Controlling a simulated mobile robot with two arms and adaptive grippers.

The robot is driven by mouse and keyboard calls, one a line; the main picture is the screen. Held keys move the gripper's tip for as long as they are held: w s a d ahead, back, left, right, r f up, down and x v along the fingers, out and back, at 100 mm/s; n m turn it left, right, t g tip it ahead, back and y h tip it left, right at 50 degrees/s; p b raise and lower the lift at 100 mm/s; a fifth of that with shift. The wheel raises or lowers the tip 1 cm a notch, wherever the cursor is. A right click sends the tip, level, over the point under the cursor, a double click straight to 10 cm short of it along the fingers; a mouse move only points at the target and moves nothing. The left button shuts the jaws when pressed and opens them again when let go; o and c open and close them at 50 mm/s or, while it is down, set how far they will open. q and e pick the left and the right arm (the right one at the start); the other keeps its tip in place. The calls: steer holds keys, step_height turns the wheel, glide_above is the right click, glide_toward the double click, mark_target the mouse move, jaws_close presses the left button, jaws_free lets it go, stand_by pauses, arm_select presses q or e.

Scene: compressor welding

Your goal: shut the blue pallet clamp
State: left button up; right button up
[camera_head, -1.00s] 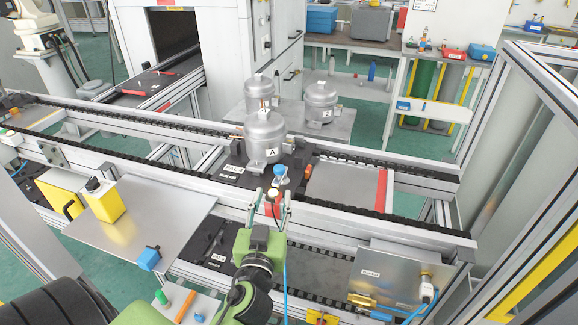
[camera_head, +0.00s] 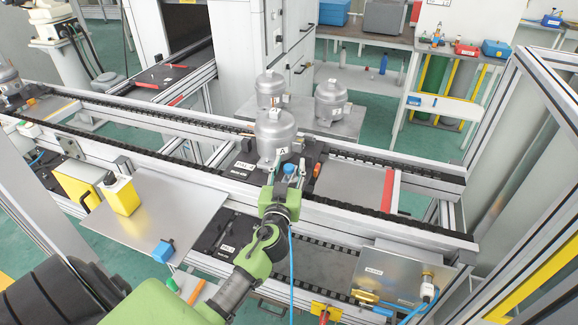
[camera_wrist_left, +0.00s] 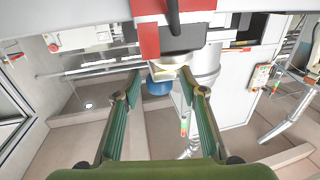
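The blue pallet clamp (camera_head: 288,168) sits at the front edge of the dark pallet (camera_head: 243,172), just in front of the silver compressor marked A (camera_head: 272,140). In the left wrist view the clamp's blue knob (camera_wrist_left: 158,88) shows between my fingertips, a little beyond them. My left gripper (camera_head: 287,174) has reached the pallet's front side, right at the clamp; its body hides part of the clamp area. In the left wrist view the left gripper (camera_wrist_left: 161,90) is open, its two green fingers apart with nothing held. I cannot tell whether it touches the clamp. My right gripper is not in view.
Conveyor rails (camera_head: 370,208) run along both sides of the pallet. Two more compressors (camera_head: 331,100) stand behind. An orange piece (camera_head: 317,170) is right of the clamp.

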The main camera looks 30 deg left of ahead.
arm_select(q)
jaws_close()
